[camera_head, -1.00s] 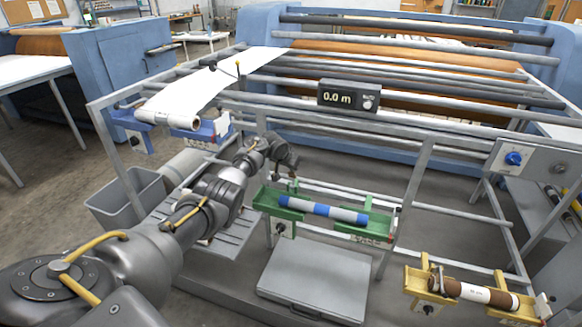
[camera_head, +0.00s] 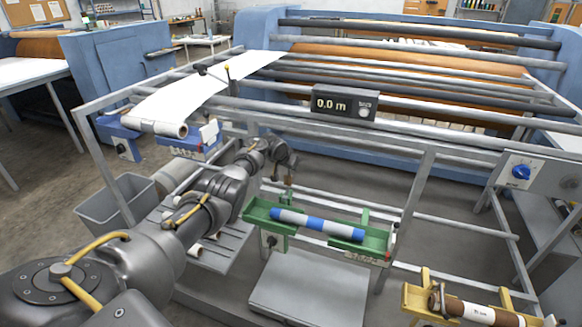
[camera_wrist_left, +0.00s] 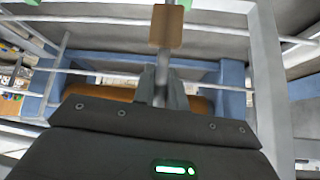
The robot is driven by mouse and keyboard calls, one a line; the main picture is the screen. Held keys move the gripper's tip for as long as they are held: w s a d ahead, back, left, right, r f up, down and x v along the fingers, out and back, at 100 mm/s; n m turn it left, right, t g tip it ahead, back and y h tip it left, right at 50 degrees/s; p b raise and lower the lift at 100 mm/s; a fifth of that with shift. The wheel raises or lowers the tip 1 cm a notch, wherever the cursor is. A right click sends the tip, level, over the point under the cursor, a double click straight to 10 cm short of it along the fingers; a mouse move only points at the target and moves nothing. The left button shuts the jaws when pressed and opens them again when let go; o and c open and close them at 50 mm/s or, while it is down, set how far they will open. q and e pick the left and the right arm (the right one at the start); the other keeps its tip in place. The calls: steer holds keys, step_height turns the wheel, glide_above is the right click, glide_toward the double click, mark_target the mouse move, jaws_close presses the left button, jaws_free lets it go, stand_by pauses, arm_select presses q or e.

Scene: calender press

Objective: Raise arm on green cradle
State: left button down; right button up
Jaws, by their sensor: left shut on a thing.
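The green cradle (camera_head: 347,246) hangs on the frame at the middle of the head view. A roll with blue and white bands (camera_head: 317,222) lies across it. My left gripper (camera_head: 288,172) is above the cradle's left end, small and partly hidden behind my wrist. In the left wrist view my left gripper (camera_wrist_left: 162,92) is shut on a thin grey bar (camera_wrist_left: 164,60), which ends in a tan block (camera_wrist_left: 166,26). The bar looks like the cradle's arm; its joint to the cradle is hidden. My right gripper is not in view.
A blue cradle (camera_head: 190,148) with a white roll is at the left, and a yellow cradle (camera_head: 420,301) with a brown and white roll at the lower right. A display box (camera_head: 345,103) reading 0.0 m sits on the upper rail. Grey rails run close behind my gripper.

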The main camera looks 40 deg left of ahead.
arm_select(q)
steer(key=shift+d+f, duration=0.15)
steer(key=c, duration=1.7)
jaws_free()
steer(key=o, duration=0.3)
steer(key=shift+w+f, duration=0.1)
steer(key=shift+s+r+p, duration=0.3)
steer(key=shift+r+p, duration=0.1)
steer(key=shift+r, duration=0.2)
steer(key=shift+p+v, duration=0.9)
steer(key=shift+v, duration=3.9)
steer(key=shift+s+f, duration=0.1)
